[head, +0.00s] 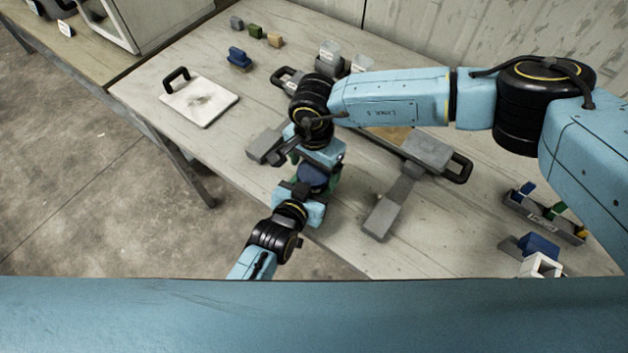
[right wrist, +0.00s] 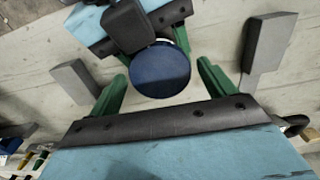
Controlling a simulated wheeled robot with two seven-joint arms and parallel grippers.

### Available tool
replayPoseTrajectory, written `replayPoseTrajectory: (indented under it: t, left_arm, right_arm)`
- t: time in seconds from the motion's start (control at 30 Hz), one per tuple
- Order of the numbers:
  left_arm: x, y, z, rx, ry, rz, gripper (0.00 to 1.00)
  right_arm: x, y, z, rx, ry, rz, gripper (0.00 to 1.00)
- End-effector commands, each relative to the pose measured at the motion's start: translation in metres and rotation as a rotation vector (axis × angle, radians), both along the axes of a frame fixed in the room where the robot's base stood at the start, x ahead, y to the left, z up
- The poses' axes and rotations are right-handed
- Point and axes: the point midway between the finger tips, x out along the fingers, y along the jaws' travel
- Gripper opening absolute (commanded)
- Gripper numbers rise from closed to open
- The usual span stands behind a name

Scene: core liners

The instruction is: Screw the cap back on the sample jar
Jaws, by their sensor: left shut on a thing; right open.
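A round dark-blue cap (right wrist: 160,70) shows from above in the right wrist view; it also shows in the head view (head: 313,177), near the table's front edge. My right gripper (right wrist: 162,72) is open, with its green fingers on either side of the cap. Small gaps seem to remain, though contact is hard to judge. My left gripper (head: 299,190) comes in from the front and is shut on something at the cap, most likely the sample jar. The jar's body is hidden under the cap and grippers, so I cannot tell how the cap sits.
Grey blocks (head: 383,222) on a bar lie beside the grippers on the table. A white board with a black handle (head: 200,101) lies at the left. A rack (head: 543,215) stands at the right.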

Motion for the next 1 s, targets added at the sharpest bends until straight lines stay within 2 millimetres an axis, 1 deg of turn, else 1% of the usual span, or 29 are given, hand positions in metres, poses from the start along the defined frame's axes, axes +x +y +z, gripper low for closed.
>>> replayPoseTrajectory:
  t: [0.03, 0.07, 0.37, 0.47, 0.53, 0.8, 0.9, 1.0]
  left_arm:
    - [0.0000, 0.0001, 0.0000, 0.000, 0.000, 0.000, 0.00]
    - [0.0000, 0.0001, 0.0000, 0.000, 0.000, 0.000, 0.00]
    - [0.0000, 0.0001, 0.0000, 0.000, 0.000, 0.000, 0.00]
    - [0.0000, 0.0001, 0.0000, 0.000, 0.000, 0.000, 0.00]
    - [0.0000, 0.0001, 0.0000, 0.000, 0.000, 0.000, 0.00]
    - [0.0000, 0.0000, -0.0001, 0.000, 0.000, 0.000, 0.00]
    - [0.0000, 0.0000, -0.0001, 0.000, 0.000, 0.000, 0.00]
    - [0.0000, 0.0000, -0.0001, 0.000, 0.000, 0.000, 0.00]
  right_arm:
    - [0.0000, 0.0001, 0.0002, 0.000, 0.000, 0.000, 0.80]
    - [0.0000, 0.0001, 0.0002, 0.000, 0.000, 0.000, 0.76]
    - [0.0000, 0.0002, 0.0005, 0.000, 0.000, 0.000, 0.37]
    - [0.0000, 0.0002, 0.0005, 0.001, -0.001, -0.013, 0.36]
    - [0.0000, 0.0003, 0.0004, 0.001, 0.000, -0.065, 0.36]
    - [0.0000, 0.0003, 0.0003, 0.001, 0.000, -0.453, 0.36]
    - [-0.0001, 0.0001, 0.0001, 0.000, 0.000, -0.537, 0.36]
    - [0.0000, 0.0000, 0.0001, 0.000, 0.000, -0.568, 0.36]
